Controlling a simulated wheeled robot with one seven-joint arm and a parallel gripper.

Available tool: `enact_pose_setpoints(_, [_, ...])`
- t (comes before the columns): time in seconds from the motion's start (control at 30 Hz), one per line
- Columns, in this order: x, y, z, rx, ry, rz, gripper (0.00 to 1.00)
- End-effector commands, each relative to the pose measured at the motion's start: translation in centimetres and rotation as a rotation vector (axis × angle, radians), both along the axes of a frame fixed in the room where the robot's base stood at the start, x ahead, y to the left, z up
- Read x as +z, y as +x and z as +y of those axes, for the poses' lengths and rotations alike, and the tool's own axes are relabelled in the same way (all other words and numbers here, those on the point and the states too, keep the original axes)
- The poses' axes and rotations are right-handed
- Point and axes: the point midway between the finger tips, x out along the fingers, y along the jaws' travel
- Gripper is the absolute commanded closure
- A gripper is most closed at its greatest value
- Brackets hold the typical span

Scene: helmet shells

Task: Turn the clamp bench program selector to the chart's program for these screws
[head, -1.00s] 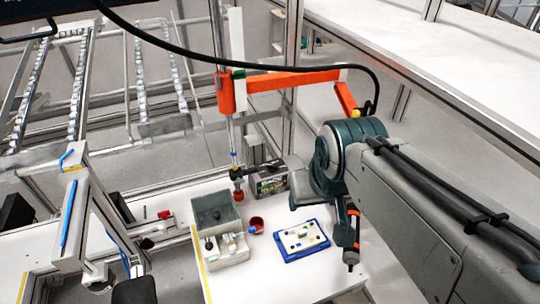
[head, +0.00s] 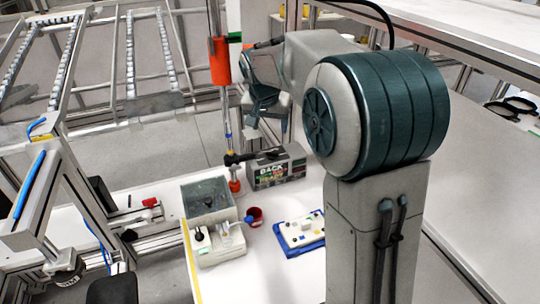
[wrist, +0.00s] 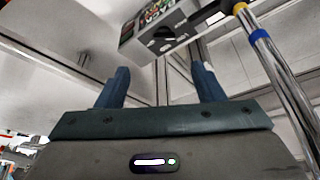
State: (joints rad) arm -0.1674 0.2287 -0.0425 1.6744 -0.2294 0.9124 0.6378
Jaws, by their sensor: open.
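My gripper (head: 266,122) is open and empty, raised above the bench beside the orange and metal column. In the wrist view its two dark fingers (wrist: 160,85) stand apart with nothing between them. Past them is a grey box (wrist: 155,28) with a coloured printed face and a black round part (wrist: 166,40), possibly a knob. The same box (head: 290,173) shows in the head view on the white bench, below my gripper and apart from it. Its lettering is only partly legible. I cannot surely identify the program selector, the chart or the screws.
A grey bin (head: 207,190) stands behind a beige unit (head: 232,248) with small knobs. A red cup (head: 253,221) and a blue tray (head: 284,238) with small parts are beside them. The vertical tool column (head: 219,62) stands close to my gripper. A frame fixture is at left.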

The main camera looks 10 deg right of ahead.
Motion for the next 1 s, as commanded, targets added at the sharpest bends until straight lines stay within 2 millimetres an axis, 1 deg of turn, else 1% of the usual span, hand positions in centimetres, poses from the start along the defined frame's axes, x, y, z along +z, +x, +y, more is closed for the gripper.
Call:
enact_pose_setpoints(0.03, [-0.9,0.7,0.2,-0.007,-0.001,-0.001,0.38])
enact_pose_setpoints(0.1, [-1.2,1.3,0.3,-0.017,-0.002,-0.003,0.38])
enact_pose_setpoints(0.23, [-1.9,1.9,0.3,-0.022,-0.003,-0.003,0.38])
enact_pose_setpoints(0.33, [-2.9,2.3,0.1,-0.023,-0.004,-0.003,0.38])
enact_pose_setpoints(0.47, [-5.3,3.1,-0.3,-0.023,-0.005,0.001,0.38])
enact_pose_setpoints(0.7, [-10.0,4.9,-1.1,-0.023,-0.003,0.0,0.38])
enact_pose_setpoints(0.8, [-11.7,5.5,-1.4,-0.022,-0.002,-0.001,0.38])
enact_pose_setpoints(1.0, [-13.5,6.3,-1.7,-0.021,-0.002,-0.005,0.38])
